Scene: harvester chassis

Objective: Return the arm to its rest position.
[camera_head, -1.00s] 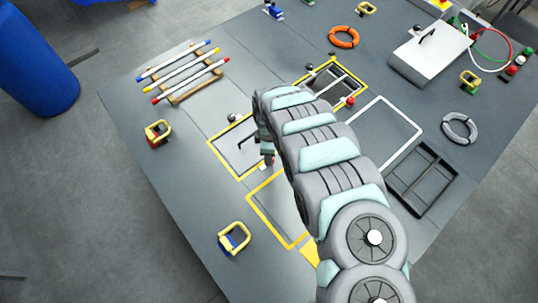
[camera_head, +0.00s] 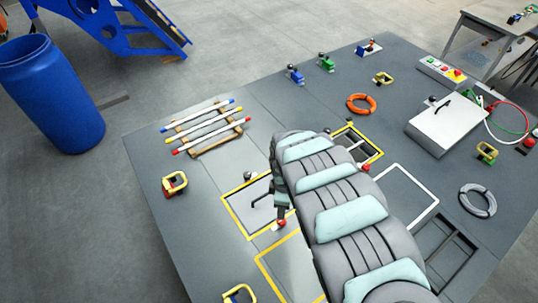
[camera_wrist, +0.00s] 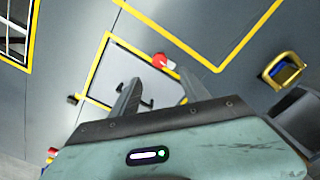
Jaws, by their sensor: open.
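My gripper (camera_head: 279,212) points down above the dark bench, near the yellow-outlined panel with a black handle (camera_head: 247,204). In the wrist view the two fingers of my gripper (camera_wrist: 143,95) stand apart with nothing between them, over the same panel (camera_wrist: 112,62). A red knob (camera_wrist: 164,60) shows just beyond the right fingertip; in the head view the red knob (camera_head: 281,223) is just below the gripper. My arm covers the middle and lower right of the bench in the head view, and hides part of the gripper.
Behind the arm is a yellow-framed opening (camera_head: 371,147). A rack of rods (camera_head: 206,129), an orange ring (camera_head: 360,104), a grey ring (camera_head: 477,201), a white lidded box (camera_head: 443,123) and yellow-handled blocks (camera_head: 174,184) stand around. The bench's left side is mostly clear.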

